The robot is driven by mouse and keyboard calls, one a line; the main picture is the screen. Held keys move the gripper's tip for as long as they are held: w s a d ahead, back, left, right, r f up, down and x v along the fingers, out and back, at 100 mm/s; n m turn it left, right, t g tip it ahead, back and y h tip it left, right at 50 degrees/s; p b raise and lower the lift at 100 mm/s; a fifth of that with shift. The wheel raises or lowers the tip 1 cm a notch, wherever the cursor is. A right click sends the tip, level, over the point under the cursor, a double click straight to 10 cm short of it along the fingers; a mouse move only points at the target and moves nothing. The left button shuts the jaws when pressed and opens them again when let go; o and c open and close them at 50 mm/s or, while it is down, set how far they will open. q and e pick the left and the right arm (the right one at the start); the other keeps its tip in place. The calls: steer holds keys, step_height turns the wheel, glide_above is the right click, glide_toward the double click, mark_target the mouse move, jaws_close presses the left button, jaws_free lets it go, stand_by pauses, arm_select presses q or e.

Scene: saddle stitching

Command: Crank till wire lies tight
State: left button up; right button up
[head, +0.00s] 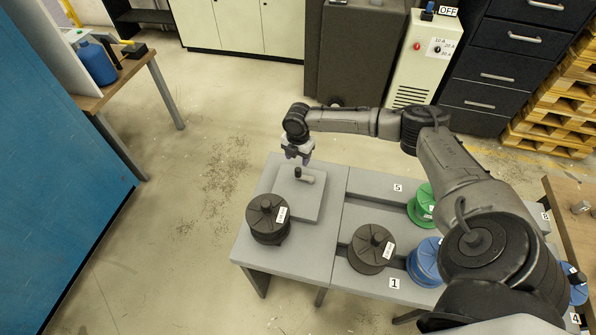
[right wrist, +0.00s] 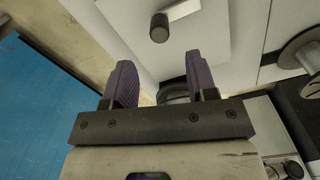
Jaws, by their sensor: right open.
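A crank with an upright dark knob (head: 297,172) and a short light arm (head: 307,180) sits on a raised grey plate (head: 288,202) on the left grey table. In the right wrist view the dark knob (right wrist: 159,28) stands ahead of the fingers, apart from them. My right gripper (head: 298,158) is open and empty, just above and behind the knob in the head view. Its two purple fingers (right wrist: 162,80) are spread wide in the wrist view. A black labelled spool (head: 267,214) stands at the plate's front left corner. I cannot make out any wire. My left gripper is not in view.
Another black spool (head: 372,246), a blue spool (head: 424,262) and a green spool (head: 421,205) stand on the numbered table to the right. A blue wall (head: 60,170) stands at the left. Open floor lies between it and the table.

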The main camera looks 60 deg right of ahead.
mark_target(298, 169)
step_height(298, 169, down, 8)
steer(key=shift+f+b, duration=0.15)
steer(key=shift+b, duration=0.15)
stand_by(0.3)
steer(key=c, duration=0.9)
